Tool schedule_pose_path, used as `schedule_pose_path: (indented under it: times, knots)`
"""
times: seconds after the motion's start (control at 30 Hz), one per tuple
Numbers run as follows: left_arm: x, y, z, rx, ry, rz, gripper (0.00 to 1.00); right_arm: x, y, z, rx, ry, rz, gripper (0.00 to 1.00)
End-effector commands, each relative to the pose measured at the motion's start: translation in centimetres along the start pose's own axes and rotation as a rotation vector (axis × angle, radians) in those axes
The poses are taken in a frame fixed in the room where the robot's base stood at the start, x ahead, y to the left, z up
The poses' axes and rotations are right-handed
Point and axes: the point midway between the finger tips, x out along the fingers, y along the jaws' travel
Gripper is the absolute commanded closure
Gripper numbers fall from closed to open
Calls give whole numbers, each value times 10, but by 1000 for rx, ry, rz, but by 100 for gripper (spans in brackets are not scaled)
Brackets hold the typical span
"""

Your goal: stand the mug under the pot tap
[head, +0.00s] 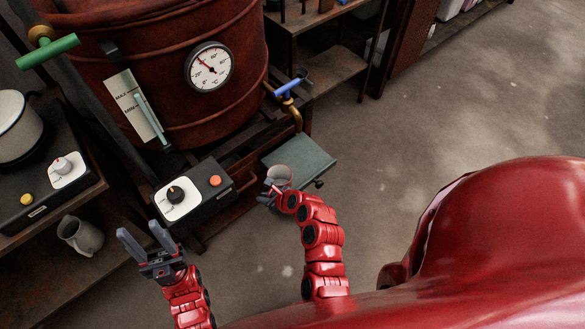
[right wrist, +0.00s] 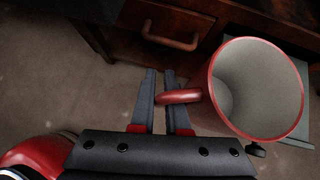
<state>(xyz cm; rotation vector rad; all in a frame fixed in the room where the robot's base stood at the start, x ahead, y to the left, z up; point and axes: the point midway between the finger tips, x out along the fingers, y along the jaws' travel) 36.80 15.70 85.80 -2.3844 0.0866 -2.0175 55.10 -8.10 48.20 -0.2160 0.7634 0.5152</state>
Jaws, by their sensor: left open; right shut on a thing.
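The mug (head: 280,171) is light inside with a red rim. In the right wrist view the mug (right wrist: 252,85) shows its open mouth and its red handle. My right gripper (head: 268,193) is shut on that handle, with the fingers (right wrist: 160,97) on either side of it. The pot tap (head: 296,117), brass with a blue lever (head: 290,87), is on the right of the large red-brown pot (head: 165,65). The mug is at the near left part of the grey-green platform (head: 310,158); I cannot tell whether it touches it. My left gripper (head: 143,234) is open and empty.
A control box (head: 190,197) with a dial and orange button stands left of the platform. A grey jug (head: 80,235) and a white pot (head: 18,125) are at the left. A drawer handle (right wrist: 176,36) shows behind the mug. Bare floor (head: 440,110) lies to the right.

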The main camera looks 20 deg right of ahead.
Motion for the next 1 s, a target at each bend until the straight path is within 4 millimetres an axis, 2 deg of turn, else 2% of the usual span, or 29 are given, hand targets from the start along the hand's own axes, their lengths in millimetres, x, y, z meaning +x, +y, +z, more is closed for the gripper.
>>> schedule_pose_path:
  times: [0.3,0.5,0.7,1.0]
  knots:
    - [-17,1,3,0,0,0,50,23,-89,10,-3,1,-6,100]
    - [-26,1,4,0,0,0,50,34,-131,16,-1,2,-3,100]
    - [-29,1,5,0,0,0,50,38,-143,16,1,2,0,100]
    - [-43,2,7,0,0,0,50,62,-144,-8,1,2,-1,100]
